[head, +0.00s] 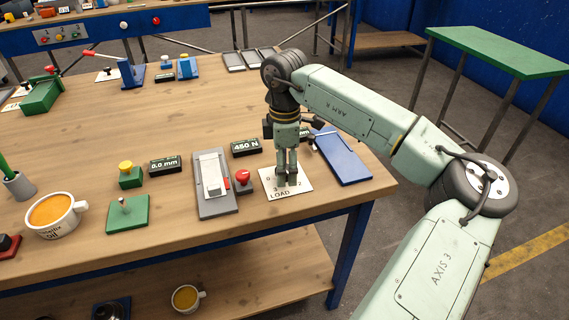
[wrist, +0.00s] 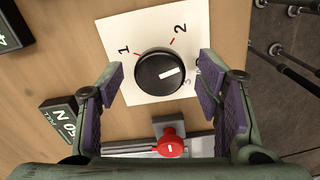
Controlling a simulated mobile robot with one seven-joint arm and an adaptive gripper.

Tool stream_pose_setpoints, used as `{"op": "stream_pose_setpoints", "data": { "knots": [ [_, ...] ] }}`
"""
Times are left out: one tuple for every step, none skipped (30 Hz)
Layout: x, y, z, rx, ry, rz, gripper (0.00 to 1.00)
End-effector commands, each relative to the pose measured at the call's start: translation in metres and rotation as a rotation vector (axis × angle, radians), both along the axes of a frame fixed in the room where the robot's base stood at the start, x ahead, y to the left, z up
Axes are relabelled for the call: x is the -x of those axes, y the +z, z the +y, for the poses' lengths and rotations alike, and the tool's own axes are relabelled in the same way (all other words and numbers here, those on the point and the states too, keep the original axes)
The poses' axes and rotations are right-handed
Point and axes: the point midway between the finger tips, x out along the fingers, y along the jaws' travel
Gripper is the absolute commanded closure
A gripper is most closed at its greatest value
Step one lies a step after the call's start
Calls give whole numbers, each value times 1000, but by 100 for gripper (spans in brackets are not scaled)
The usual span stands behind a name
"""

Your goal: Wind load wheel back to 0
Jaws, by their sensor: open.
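The load wheel is a round black knob (wrist: 160,72) on a white dial card (wrist: 150,28) marked 1, 2 and 3 in the wrist view. A white line on the knob points right and slightly up, between 2 and 3 and nearer 3. The card also shows in the head view (head: 300,187), with LOAD and a 0 on it. My gripper (head: 287,183) points straight down over the card and hides the knob there. In the wrist view my open fingers (wrist: 162,82) stand on either side of the knob, with gaps on both sides.
A display (head: 246,147) reads 450 N behind the card. A red button (head: 243,176) stands close left of the card, beside a grey press plate (head: 213,185). A blue plate (head: 342,156) lies to the right, near the table's edge. An orange-filled cup (head: 54,212) stands far left.

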Motion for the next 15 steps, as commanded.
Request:
{"op": "stream_pose_setpoints", "data": {
  "knots": [
    [0,0,0,0,0,0,41],
    [0,0,0,0,0,0,41],
    [0,0,0,0,0,0,44],
    [0,0,0,0,0,0,46],
    [0,0,0,0,0,0,48],
    [0,0,0,0,0,0,51],
    [0,0,0,0,0,0,53],
    [0,0,0,0,0,0,55],
    [0,0,0,0,0,0,57],
    [0,0,0,-1,0,0,59],
    [0,0,0,-1,0,0,61],
    [0,0,0,-1,0,0,64],
    [0,0,0,-1,0,0,66],
    [0,0,0,-1,0,0,68],
    [0,0,0,-1,0,0,71]
  ]
}}
